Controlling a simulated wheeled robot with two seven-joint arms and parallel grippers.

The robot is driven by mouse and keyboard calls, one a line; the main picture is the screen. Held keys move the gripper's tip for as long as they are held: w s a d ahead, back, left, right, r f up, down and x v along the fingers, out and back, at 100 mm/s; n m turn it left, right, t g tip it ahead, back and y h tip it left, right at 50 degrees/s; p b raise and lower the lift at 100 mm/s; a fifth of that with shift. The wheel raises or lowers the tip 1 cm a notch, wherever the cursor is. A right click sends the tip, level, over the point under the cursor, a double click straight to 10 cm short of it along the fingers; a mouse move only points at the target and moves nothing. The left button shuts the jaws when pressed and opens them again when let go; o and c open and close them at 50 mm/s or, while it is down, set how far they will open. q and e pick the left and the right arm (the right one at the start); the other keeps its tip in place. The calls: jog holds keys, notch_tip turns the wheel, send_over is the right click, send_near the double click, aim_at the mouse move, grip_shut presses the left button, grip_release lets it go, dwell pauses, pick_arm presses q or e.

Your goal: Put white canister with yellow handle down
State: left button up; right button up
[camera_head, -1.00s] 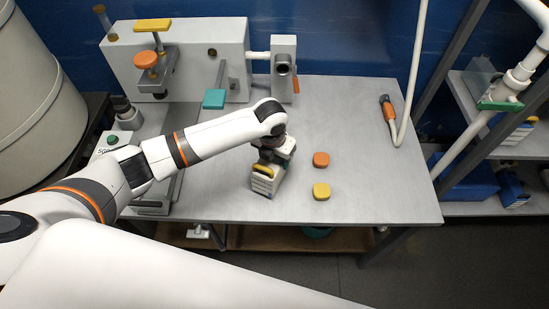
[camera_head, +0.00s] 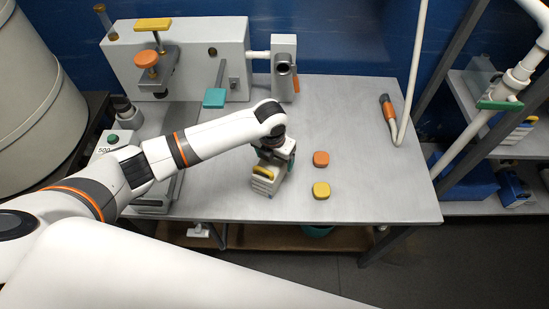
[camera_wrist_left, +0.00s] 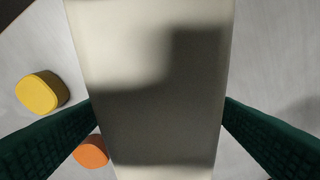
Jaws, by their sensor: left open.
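The white canister with the yellow handle (camera_head: 265,184) appears to stand upright on the grey table (camera_head: 385,190), near its front middle. My left gripper (camera_head: 273,158) is over its far side in the head view, and its jaws are open. In the left wrist view the canister's pale face (camera_wrist_left: 155,110) fills the middle. The two dark green fingers of my left gripper (camera_wrist_left: 160,104) lie on either side of it. Whether either finger still touches it cannot be told. The wrist and gripper hide part of the canister. My right gripper is not in view.
An orange cap (camera_head: 321,159) and a yellow cap (camera_head: 321,190) lie just right of the canister. A white machine (camera_head: 180,60) stands at the back left, with a valve stand (camera_head: 284,72) beside it. A hose (camera_head: 388,108) lies back right. The table's right front is clear.

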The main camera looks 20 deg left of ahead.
pick_arm(q)
notch_tip(320, 180, up, 11)
jog(key=s, duration=0.1)
jog(key=shift+s+b, duration=0.15)
jog(key=shift+b, duration=0.15)
jog(key=shift+a, duration=0.1)
